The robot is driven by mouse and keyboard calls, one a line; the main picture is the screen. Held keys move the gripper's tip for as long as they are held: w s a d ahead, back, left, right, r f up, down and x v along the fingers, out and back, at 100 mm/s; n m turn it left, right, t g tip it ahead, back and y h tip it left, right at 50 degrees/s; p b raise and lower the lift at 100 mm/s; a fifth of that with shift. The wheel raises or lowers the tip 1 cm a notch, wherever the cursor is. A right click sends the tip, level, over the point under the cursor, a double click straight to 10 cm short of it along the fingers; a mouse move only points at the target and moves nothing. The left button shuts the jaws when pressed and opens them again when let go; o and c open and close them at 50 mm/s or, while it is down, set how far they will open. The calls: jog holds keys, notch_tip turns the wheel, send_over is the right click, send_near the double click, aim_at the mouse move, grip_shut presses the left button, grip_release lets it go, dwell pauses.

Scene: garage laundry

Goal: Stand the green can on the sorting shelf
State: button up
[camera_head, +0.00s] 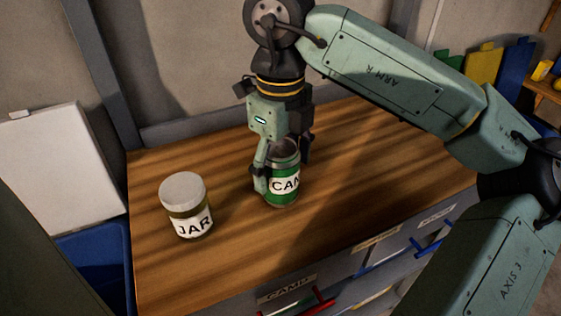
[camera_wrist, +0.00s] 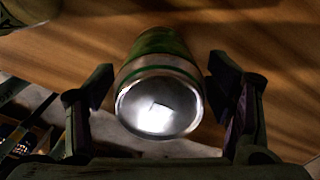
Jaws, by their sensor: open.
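The green can (camera_head: 284,184), with a white label reading "CAN", stands upright on the wooden top (camera_head: 340,216) of a drawer cabinet. My gripper (camera_head: 283,177) points down over it, one finger at the can's left side and the other at its right rear. In the wrist view the can's silver lid (camera_wrist: 159,104) lies between the two open fingertips (camera_wrist: 158,86), with a gap showing on each side. The sorting shelf cannot be made out for certain; a wooden shelf (camera_head: 548,87) shows at the far right edge.
A jar (camera_head: 187,206) with a pale lid and "JAR" label stands left of the can. Drawers with a red handle (camera_head: 306,306) and a blue handle (camera_head: 428,247) are below the top. A blue bin (camera_head: 95,262) stands at the left. A wall is close behind.

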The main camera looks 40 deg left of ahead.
notch_tip(320, 180, up, 12)
jog(key=shift+r+b, duration=0.1)
jog(key=shift+b, duration=0.2)
dwell(0.3)
